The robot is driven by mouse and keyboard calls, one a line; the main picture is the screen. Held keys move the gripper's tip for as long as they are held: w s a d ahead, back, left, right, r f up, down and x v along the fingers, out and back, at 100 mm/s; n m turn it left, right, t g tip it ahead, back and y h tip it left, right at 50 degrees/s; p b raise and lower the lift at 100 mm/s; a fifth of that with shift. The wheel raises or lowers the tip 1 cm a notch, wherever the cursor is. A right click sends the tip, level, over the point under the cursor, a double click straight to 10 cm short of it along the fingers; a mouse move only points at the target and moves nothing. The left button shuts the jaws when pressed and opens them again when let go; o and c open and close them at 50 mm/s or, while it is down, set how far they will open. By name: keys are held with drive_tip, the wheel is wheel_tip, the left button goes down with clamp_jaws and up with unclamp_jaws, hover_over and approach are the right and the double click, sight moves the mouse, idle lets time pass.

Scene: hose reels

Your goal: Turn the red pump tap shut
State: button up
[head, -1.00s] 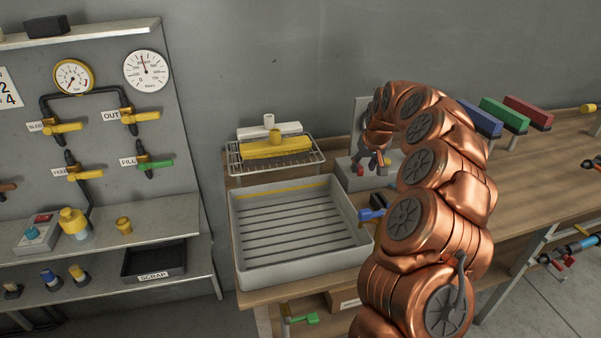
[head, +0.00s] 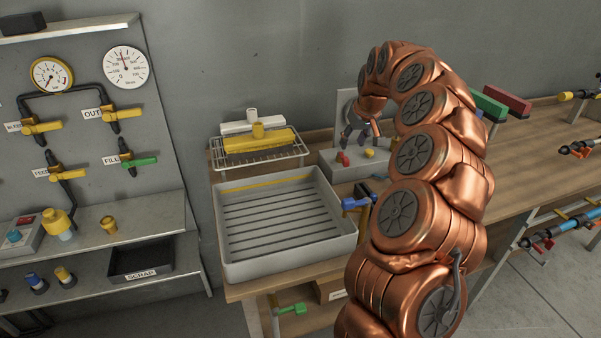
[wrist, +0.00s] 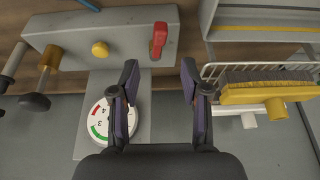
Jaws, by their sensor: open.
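The red pump tap (head: 342,158) is a small red lever on top of a grey pump box (head: 332,172) at the back of the bench. In the wrist view the tap (wrist: 158,40) shows as a red handle near one end of the box, lying across its width. My gripper (head: 360,135) is above the box in the head view, partly hidden by my copper arm. In the wrist view my gripper (wrist: 160,80) is open and empty. Its two fingers point toward the tap, which appears beyond the gap between them, apart from both.
A yellow knob (wrist: 100,49) sits on the box beside the tap. A round gauge (wrist: 110,121) is on the upright plate behind. A wire rack (head: 286,158) with a yellow-backed brush and a grey tray (head: 228,266) stand left of the box. A blue-handled valve (head: 354,203) is in front.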

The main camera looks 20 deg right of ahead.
drive_tip(key=s+a+r+n, duration=0.1)
drive_tip(key=s+a, duration=0.3)
drive_tip(key=a, duration=0.3)
drive_tip(key=s+a+r+n+g+y, duration=0.1)
drive_tip(key=s+a+r, duration=0.1)
drive_tip(key=s+a, duration=0.2)
drive_tip(key=s+a+r+n+g, duration=0.1)
drive_tip(key=s+a, duration=0.4)
drive_tip(key=a, duration=0.6)
drive_tip(key=shift+r+y, duration=0.15)
drive_tip(key=shift+y, duration=0.25)
drive_tip(key=shift+c, duration=0.3)
